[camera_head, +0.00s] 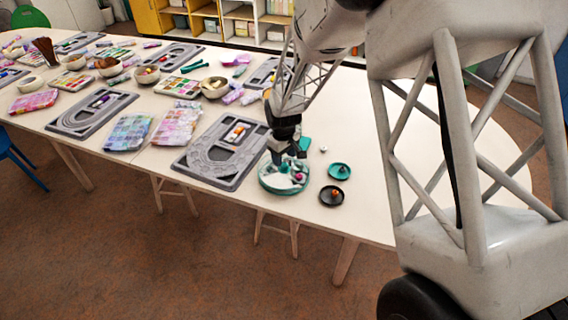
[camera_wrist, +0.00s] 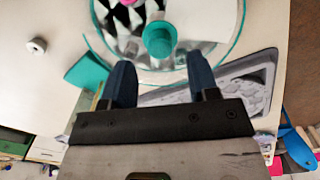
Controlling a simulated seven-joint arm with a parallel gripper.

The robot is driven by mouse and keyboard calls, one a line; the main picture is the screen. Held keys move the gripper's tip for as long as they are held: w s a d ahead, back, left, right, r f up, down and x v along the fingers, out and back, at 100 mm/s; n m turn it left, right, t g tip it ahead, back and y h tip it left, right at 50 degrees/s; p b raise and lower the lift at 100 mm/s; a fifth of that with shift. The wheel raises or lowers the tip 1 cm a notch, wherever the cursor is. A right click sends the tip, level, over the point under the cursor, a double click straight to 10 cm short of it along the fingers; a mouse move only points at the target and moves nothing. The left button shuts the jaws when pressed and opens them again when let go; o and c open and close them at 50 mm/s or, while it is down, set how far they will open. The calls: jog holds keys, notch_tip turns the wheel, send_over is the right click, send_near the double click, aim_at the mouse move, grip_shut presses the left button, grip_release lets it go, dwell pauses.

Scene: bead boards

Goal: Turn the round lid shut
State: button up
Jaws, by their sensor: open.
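A round see-through box with a teal rim (camera_head: 262,185) stands near the table's front edge, beside a grey bead board. The wrist view shows its round clear lid (camera_wrist: 215,48) from above, with a teal knob (camera_wrist: 160,40) in the middle. Black and white shapes and a pink spot show at its top. My gripper (camera_head: 285,158) is above the box and points down. In the wrist view my gripper (camera_wrist: 161,68) is open and empty, its two dark blue fingers apart, with the knob between and just beyond the tips. I cannot tell whether the lid sits fully shut.
A small teal dish (camera_head: 339,172) and a black dish with an orange knob (camera_head: 332,196) lie just right of the box. A white bead (camera_head: 323,149) lies behind them. The grey bead board (camera_head: 222,150) is close on the left. The table's right side looks clear.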

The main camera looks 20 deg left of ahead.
aim_at(284, 164)
jog(key=shift+f, duration=1.85)
jog(key=shift+c, duration=0.2)
grip_shut()
